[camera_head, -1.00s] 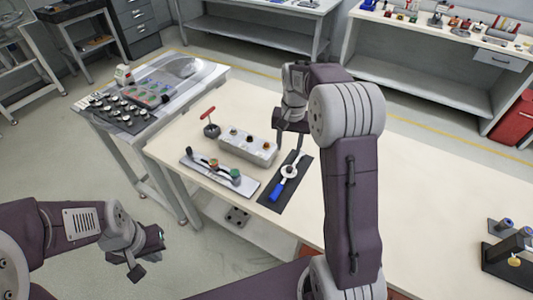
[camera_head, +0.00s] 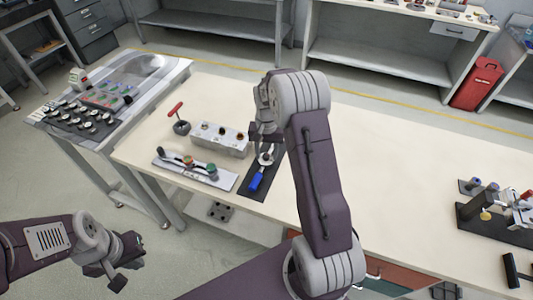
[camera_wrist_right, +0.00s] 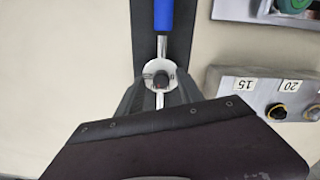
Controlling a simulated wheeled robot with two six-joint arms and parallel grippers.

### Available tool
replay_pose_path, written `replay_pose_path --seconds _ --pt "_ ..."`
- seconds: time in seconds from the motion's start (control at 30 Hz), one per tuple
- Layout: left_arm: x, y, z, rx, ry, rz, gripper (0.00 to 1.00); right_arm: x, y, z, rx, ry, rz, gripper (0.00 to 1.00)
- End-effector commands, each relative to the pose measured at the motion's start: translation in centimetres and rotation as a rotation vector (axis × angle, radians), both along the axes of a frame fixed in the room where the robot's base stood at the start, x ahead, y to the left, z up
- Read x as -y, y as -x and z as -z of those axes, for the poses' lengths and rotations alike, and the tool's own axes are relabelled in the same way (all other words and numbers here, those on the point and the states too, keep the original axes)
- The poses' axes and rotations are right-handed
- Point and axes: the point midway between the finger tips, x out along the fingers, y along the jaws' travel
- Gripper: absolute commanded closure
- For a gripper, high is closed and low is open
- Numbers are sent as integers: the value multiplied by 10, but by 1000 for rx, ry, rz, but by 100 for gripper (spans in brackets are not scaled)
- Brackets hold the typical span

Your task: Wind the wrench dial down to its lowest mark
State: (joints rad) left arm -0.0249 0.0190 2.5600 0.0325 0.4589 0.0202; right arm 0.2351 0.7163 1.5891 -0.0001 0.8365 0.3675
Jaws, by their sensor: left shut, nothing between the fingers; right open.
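The wrench (camera_head: 257,180) lies on a dark mat (camera_head: 246,192) on the table. It has a blue handle and a pale round dial head (camera_head: 266,159). In the right wrist view the blue handle (camera_wrist_right: 163,15) points away and the ring-shaped dial (camera_wrist_right: 160,76) with a dark centre sits between my fingers. My right gripper (camera_head: 266,140) is open over the dial end; its fingers (camera_wrist_right: 160,92) stand on either side of the head. Whether they touch it I cannot tell. The dial's marks are too small to read. My left gripper (camera_head: 122,262) is shut and empty, off the table's front left.
A grey block (camera_head: 220,140) with labelled sockets stands left of the mat. A tray (camera_head: 195,170) with small tools and a red-handled tool (camera_head: 179,120) are farther left. A fixture (camera_head: 490,215) is at the far right. The table's middle right is clear.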

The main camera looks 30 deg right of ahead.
Motion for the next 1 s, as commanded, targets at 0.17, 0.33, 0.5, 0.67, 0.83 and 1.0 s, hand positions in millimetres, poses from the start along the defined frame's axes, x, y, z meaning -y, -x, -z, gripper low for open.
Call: replay_pose_path --seconds 0.17,0.33,0.5,0.67,0.83,1.0 --pt "0 0 0 0 0 0 100 0 0 1 0 0 0 56" --pt "0 0 0 0 0 0 100 0 0 1 0 0 0 90" --pt "0 0 0 0 0 0 100 0 0 0 0 0 -1 100" --pt "0 0 -2 0 0 0 100 0 0 0 0 0 -17 100" --pt "0 0 -8 0 0 0 100 0 0 -2 0 0 -84 100" --pt "0 0 -18 0 0 0 100 0 0 -3 -1 0 -209 100"
